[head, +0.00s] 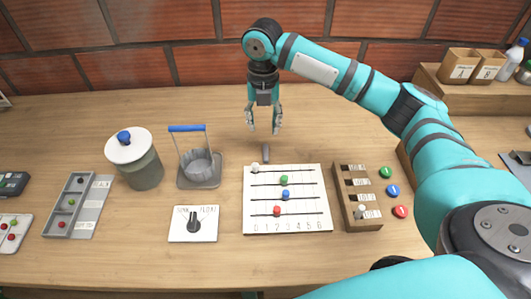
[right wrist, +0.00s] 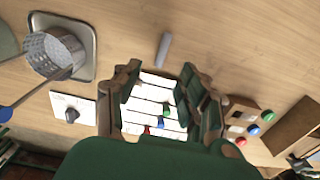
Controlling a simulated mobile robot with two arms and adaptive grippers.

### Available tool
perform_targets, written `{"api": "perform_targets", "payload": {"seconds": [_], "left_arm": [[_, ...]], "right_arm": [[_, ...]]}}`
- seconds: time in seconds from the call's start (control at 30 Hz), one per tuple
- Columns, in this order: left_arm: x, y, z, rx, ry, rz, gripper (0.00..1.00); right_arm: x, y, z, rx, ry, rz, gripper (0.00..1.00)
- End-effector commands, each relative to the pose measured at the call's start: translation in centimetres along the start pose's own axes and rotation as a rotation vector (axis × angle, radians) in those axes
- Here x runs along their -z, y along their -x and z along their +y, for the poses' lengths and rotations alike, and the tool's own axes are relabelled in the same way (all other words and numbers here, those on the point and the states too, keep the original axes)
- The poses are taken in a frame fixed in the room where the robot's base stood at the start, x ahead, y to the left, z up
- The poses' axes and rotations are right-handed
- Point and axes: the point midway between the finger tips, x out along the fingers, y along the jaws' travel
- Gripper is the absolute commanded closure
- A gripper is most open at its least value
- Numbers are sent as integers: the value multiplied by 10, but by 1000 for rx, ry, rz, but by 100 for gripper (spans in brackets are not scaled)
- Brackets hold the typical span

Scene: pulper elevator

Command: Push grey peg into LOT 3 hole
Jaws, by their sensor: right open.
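A grey peg (head: 266,153) lies on the table just behind the white sliding-bead board. It also shows in the right wrist view (right wrist: 163,49), beyond the fingertips. My right gripper (head: 264,124) points down above the table, just behind the peg in the picture. Its fingers are apart with nothing between them. A wooden block (head: 343,213) with a column of dark holes and white labels stands right of the board. A pale peg (head: 360,212) stands at its front hole. My left gripper is out of view.
The bead board (head: 318,224) lies in front of the gripper. A wire-handled basket (head: 196,165) and lidded jar (head: 139,170) stand left. A dial plate (head: 206,228) lies in front. Green, blue and red buttons (head: 393,190) sit right of the block.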

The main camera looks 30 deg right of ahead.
Motion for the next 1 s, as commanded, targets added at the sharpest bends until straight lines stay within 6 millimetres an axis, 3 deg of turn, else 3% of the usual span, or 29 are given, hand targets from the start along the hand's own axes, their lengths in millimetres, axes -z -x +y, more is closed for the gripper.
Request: {"api": "perform_targets", "payload": {"seconds": [0.2,0.47,0.7,1.0], "left_arm": [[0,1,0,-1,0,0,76],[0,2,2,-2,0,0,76],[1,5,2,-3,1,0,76],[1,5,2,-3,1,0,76]], "right_arm": [[0,-40,-1,2,-1,2,58],[0,-59,-2,1,-2,1,58],[2,-94,-6,2,-2,2,58],[1,-103,-6,0,-1,-1,58]]}}
